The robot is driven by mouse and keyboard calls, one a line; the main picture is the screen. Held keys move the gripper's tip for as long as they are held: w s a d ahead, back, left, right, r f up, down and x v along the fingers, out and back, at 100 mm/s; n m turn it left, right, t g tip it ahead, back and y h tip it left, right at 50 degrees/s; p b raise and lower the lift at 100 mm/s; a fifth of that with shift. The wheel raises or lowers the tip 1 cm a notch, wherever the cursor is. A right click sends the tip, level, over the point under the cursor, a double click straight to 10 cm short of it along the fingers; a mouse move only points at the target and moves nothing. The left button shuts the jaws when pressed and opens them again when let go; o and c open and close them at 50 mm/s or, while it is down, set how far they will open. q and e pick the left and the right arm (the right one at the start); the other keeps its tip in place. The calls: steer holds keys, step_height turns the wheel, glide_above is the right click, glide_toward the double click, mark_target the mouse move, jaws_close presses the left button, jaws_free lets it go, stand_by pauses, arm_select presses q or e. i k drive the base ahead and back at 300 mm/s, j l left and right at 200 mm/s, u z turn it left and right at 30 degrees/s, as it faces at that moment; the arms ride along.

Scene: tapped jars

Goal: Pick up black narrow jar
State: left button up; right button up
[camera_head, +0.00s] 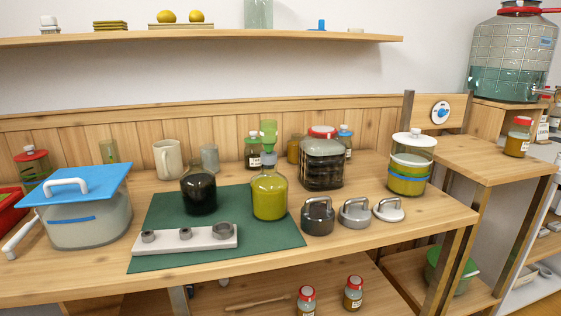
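A dark, nearly black jar (199,194) stands upright on the green mat (165,215), left of the mat's middle. It has no lid that I can make out. A wider glass jar (322,165) with dark contents and a red lid stands farther right, behind the mat. Neither of my grippers shows in the head view, and nothing is seen touching the dark jar.
A yellow-green bottle (269,197) stands right of the dark jar, and a pale block with small weights (185,240) lies in front. A blue-lidded container (88,215) is at left. Handled weights (318,216) stand at right. A mug (168,160) is behind.

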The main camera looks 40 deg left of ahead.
mark_target(198, 186)
steer(key=u, duration=1.6)
steer(key=i+j, duration=0.1)
steer(key=j, duration=0.3)
steer(key=i+j, duration=0.1)
steer(key=j, duration=0.25)
